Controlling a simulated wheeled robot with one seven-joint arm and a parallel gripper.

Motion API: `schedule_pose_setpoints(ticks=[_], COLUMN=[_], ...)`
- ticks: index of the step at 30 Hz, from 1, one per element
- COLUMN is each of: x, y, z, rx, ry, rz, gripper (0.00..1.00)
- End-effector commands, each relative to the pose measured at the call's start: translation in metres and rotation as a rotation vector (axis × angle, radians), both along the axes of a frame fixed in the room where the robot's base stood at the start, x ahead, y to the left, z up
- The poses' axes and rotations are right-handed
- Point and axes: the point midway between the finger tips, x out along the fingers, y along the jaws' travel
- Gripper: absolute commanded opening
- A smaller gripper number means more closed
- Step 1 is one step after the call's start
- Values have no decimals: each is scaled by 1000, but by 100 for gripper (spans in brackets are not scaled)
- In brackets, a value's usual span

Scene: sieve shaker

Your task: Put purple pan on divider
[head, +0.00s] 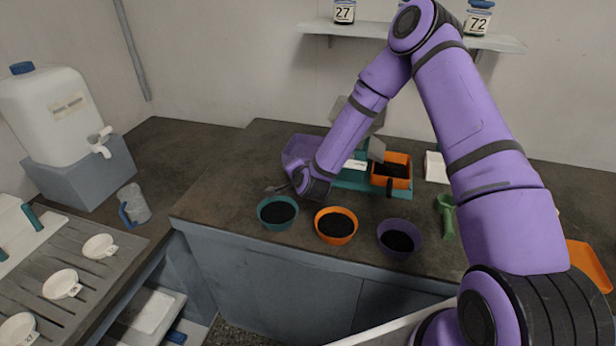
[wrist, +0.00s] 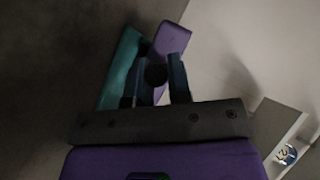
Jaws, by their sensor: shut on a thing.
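The purple pan (head: 299,148) is at the left end of the teal divider (head: 350,184) on the counter, partly covered by my arm. It also shows in the wrist view as a purple block (wrist: 173,38) beside a teal part (wrist: 122,66). My gripper (wrist: 158,72) is shut on the purple pan; the exact contact is dark and hard to make out. In the head view my wrist hides most of the gripper. Whether the pan rests on the divider or is just above it, I cannot tell.
An orange pan (head: 392,172) with dark material sits at the divider's right end. Teal (head: 278,212), orange (head: 336,225) and purple (head: 400,239) bowls of dark material line the counter's front edge. A green scoop (head: 446,216) lies to the right. The counter's left part is clear.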

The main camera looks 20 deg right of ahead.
Motion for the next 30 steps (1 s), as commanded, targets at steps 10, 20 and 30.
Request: schedule_pose_setpoints(ticks=[10,20,30], x=[-16,-26,-26], y=[-25,-39,-39], z=[0,-15,-17], rx=[-1,0,0], ry=[1,-1,-1], rz=[-2,0,0], gripper=[0,0,28])
